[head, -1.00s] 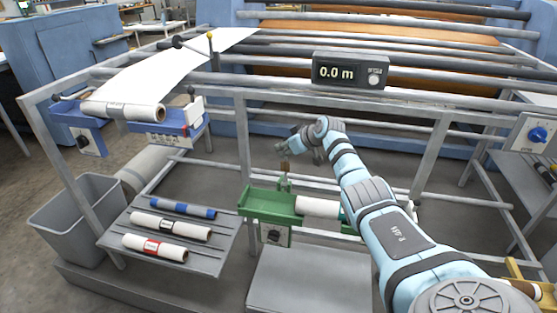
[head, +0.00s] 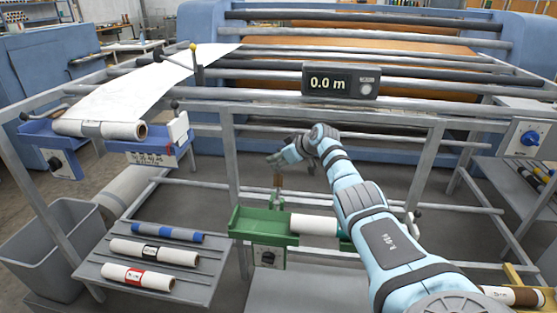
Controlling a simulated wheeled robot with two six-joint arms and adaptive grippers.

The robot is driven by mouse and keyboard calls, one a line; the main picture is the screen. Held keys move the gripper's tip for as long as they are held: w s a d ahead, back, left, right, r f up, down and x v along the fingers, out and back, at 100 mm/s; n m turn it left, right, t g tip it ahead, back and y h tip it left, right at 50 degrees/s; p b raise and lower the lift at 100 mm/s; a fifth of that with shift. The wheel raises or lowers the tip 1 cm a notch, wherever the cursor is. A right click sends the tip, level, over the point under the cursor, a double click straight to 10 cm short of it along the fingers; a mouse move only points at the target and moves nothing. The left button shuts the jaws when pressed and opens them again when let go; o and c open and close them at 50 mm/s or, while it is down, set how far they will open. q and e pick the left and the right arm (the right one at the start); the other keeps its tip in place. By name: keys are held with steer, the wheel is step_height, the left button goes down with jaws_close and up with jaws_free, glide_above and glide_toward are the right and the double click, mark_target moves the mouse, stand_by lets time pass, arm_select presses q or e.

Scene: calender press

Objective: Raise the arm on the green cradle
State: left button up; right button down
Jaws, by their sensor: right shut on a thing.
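The green cradle (head: 248,222) hangs on the rail frame in the middle and holds a white roll (head: 313,225). A thin green arm with a brown handle (head: 278,182) stands about upright at the cradle's back edge. My right gripper (head: 276,164) comes from the right over the cradle, with its fingertips at the top of the handle. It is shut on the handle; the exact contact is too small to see. My right forearm hides the right part of the cradle. My left gripper is not in view.
A blue cradle (head: 38,130) with a white roll is at the left. A grey shelf (head: 190,275) holds several rolls beside a grey bin (head: 40,240). A 0.0 m display (head: 340,82) sits on the rail above my gripper. Metal rails surround the cradle.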

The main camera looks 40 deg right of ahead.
steer(key=c, duration=1.8)
jaws_free()
steer(key=shift+w+d+r, duration=0.1)
steer(key=shift+d+r, duration=0.15)
steer(key=shift+r, duration=0.15)
steer(key=shift+o, duration=0.6)
steer(key=shift+w+d+f, duration=0.15)
steer(key=shift+f, duration=0.05)
steer(key=shift+r, duration=0.1)
steer(key=shift+s+r, duration=0.2)
steer(key=shift+s, duration=0.1)
steer(key=v, duration=1.1)
steer(key=shift+s+f, duration=0.2)
steer(key=shift+f, duration=0.1)
